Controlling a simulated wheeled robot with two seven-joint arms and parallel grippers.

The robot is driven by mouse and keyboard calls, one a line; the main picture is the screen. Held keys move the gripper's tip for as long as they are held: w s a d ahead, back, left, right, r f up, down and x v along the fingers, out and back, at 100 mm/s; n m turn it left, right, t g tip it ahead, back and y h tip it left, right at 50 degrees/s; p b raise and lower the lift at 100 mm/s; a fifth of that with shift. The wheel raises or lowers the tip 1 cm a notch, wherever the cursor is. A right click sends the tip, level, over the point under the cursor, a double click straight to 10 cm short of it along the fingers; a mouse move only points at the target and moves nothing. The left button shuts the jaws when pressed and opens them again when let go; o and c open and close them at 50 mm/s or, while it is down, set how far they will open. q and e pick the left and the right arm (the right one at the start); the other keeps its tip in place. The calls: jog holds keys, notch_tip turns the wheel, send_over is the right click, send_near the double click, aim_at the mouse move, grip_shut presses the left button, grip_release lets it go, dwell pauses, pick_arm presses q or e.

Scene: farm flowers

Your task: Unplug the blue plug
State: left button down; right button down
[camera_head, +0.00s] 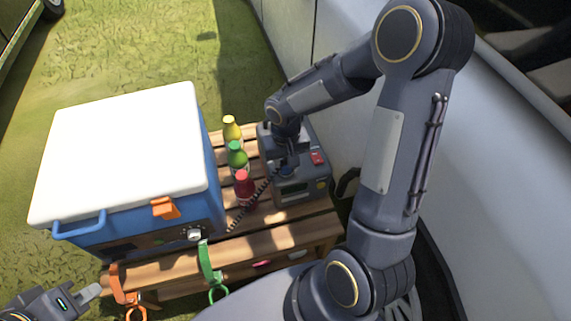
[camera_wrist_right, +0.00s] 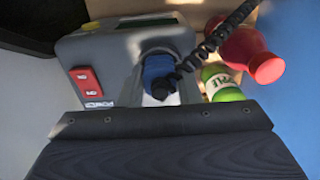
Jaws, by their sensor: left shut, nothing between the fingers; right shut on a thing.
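The grey power box (camera_head: 312,177) with a red switch stands on the wooden slatted table, and it fills the middle of the right wrist view (camera_wrist_right: 110,55). The blue plug (camera_wrist_right: 157,68) is at the box's face, with a black coiled cord (camera_wrist_right: 208,46) running from it. I cannot tell how deep the plug sits. My right gripper (camera_head: 288,166) is over the box and shut on the blue plug; its fingertips are largely hidden. My left gripper (camera_head: 92,292) is shut and empty at the lower left, away from the box.
A blue cooler (camera_head: 125,155) with a white lid stands left of the box. Yellow (camera_head: 232,130), green (camera_head: 237,158) and red (camera_head: 243,187) bottles stand between them. Green (camera_head: 211,270) and orange (camera_head: 125,285) straps hang at the table's (camera_head: 290,237) front. A white vehicle (camera_head: 480,180) is on the right.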

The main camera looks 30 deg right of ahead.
aim_at(286, 159)
jog(key=shift+r+p, duration=2.3)
jog(key=shift+r, duration=0.75)
